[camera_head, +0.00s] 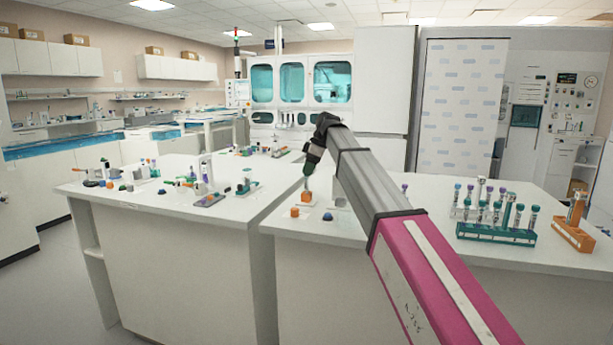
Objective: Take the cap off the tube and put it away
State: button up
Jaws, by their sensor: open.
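My gripper (309,178) points down over the near edge of the right bench and is open. Directly below it is a small orange holder (306,198); the fingers and the small size hide whether a tube or cap stands between them. A small orange piece (295,212) and a blue dome-shaped piece (328,216) lie on the bench just in front. Several capped tubes stand upright in a green rack (495,236) on the right. An orange rack (573,236) with a tube stands at the far right. I cannot tell which tube is meant.
The right bench (400,245) has clear white surface between the small pieces and the green rack, partly hidden by my arm. The left bench (150,205) carries scattered small lab items. A floor-standing cabinet and a glass-fronted machine (300,85) are behind.

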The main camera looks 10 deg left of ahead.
jog(key=shift+a+f, duration=0.1)
jog(key=shift+f, duration=0.2)
grip_shut()
jog(key=shift+r, duration=0.1)
jog(key=shift+r, duration=0.5)
jog(key=r, duration=0.2)
jog(key=a+r, duration=0.1)
jog(key=shift+s+r, duration=0.35)
jog(key=shift+r, duration=0.05)
jog(key=s+a+r, duration=0.6)
jog(key=a+r, duration=0.2)
jog(key=r, duration=0.1)
jog(key=shift+a, duration=0.25)
